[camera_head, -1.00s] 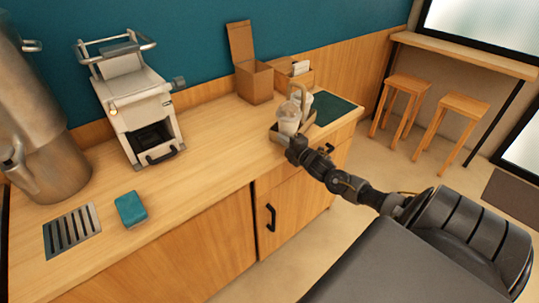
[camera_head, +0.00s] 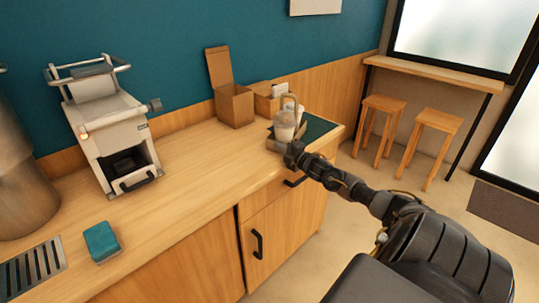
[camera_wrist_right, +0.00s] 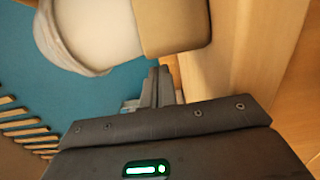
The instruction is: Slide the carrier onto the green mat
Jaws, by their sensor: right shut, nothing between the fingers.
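The carrier (camera_head: 274,146), a light brown tray with an upright handle, holds whitish cups (camera_head: 284,124) near the counter's right end. The dark green mat (camera_head: 319,127) shows behind and to the right of it, with a bit visible at its left, so the carrier appears at least partly over the mat. My right gripper (camera_head: 291,153) is shut and empty at the carrier's near side; whether it touches is unclear. In the right wrist view, the shut fingers (camera_wrist_right: 158,85) are close to the carrier's brown wall (camera_wrist_right: 172,25) and a pale cup (camera_wrist_right: 95,30). My left gripper is out of view.
An open cardboard box (camera_head: 234,105) and a smaller box (camera_head: 266,103) stand along the back wall. A white machine (camera_head: 108,130), a teal sponge (camera_head: 102,242) and a slotted drain (camera_head: 33,268) are at the left. The counter's middle is clear.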

